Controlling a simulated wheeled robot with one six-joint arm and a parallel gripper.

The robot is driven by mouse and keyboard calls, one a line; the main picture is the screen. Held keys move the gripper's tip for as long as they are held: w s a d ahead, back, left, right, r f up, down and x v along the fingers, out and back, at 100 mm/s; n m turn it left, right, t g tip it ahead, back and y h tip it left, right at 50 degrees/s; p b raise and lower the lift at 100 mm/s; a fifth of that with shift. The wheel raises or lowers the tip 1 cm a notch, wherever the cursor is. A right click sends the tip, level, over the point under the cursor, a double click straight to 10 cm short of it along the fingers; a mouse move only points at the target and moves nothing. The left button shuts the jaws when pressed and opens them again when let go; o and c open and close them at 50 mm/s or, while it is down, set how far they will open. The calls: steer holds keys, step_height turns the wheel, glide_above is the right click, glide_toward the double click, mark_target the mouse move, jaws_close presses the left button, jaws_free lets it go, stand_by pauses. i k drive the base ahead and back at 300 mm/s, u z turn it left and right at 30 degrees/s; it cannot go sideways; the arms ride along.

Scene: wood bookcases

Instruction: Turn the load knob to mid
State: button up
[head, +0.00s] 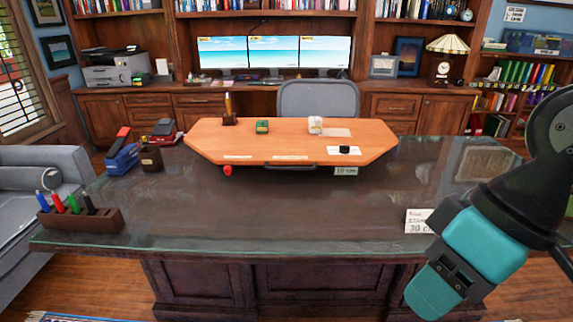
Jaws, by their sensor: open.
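A small black knob (349,149) sits on a white plate near the right front of an orange wooden panel (240,139) on the desk. I take it as the load knob; its pointer and markings are too small to read. My gripper (432,296) is at the lower right, at the near side of the desk, well apart from the knob. It is open with nothing seen in it, though its fingers are hard to make out at this angle.
The panel also bears a brown holder (229,119), a green item (262,127) and a white item (315,125). A red part (227,170) and a dark handle (290,167) are at its front. A pen rack (80,219) stands left. The desk's middle (270,210) is clear.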

mark_target(344, 149)
steer(key=z, duration=0.05)
steer(key=i, duration=1.25)
steer(key=u, duration=0.05)
